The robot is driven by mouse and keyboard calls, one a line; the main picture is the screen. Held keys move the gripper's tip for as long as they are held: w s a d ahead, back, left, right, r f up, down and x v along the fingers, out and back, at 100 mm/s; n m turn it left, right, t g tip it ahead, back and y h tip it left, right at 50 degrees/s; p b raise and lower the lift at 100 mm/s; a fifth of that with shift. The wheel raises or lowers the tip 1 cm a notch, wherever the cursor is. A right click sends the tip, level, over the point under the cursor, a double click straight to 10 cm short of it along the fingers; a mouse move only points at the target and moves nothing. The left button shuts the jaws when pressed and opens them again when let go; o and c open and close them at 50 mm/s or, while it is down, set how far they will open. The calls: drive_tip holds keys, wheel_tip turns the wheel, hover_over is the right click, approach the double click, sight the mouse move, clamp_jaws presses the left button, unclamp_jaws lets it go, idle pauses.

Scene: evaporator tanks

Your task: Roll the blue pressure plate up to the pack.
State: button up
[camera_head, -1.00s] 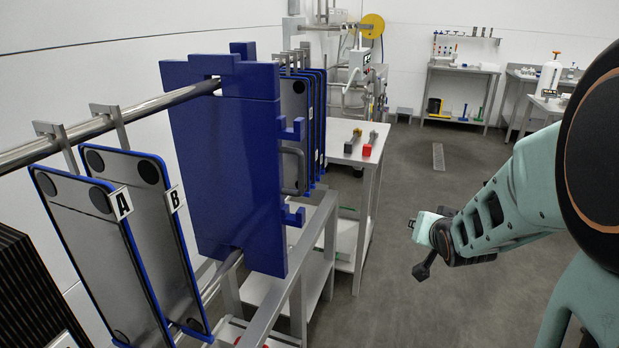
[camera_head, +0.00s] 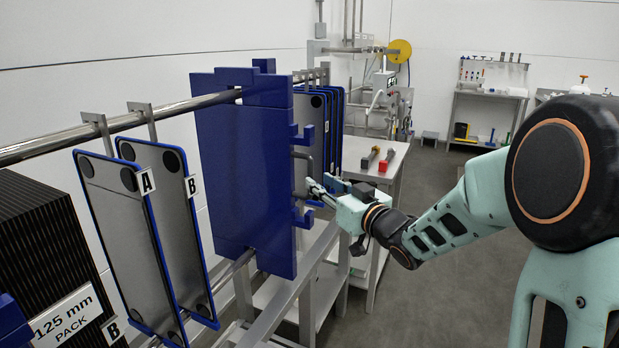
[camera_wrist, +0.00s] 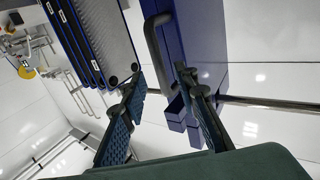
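The handle also shows in the wrist view (camera_wrist: 155,40). The pack (camera_head: 38,235) is a black ribbed block at far left, labelled 125 mm PACK. Plates A (camera_head: 115,225) and B (camera_head: 175,215) hang between pack and pressure plate, with a gap before the pressure plate. My gripper (camera_head: 315,186) is beside the plate's right face, near the handle. In the wrist view its fingers (camera_wrist: 160,77) are apart, with the handle just beyond their tips; contact cannot be told.
The upper rail (camera_head: 70,140) runs along the plates. Several more blue-edged plates (camera_head: 330,130) hang behind the pressure plate. Blue hooks (camera_head: 303,215) stick out from its side near my gripper. A side table (camera_head: 393,165) with red and dark-handled tools stands behind. The floor at right is open.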

sight(312, 177)
drive_tip(key=x, duration=0.5)
drive_tip(key=shift+w+a, duration=0.25)
drive_tip(key=shift+w, duration=0.05)
drive_tip(key=shift+c, duration=0.5)
clamp_jaws()
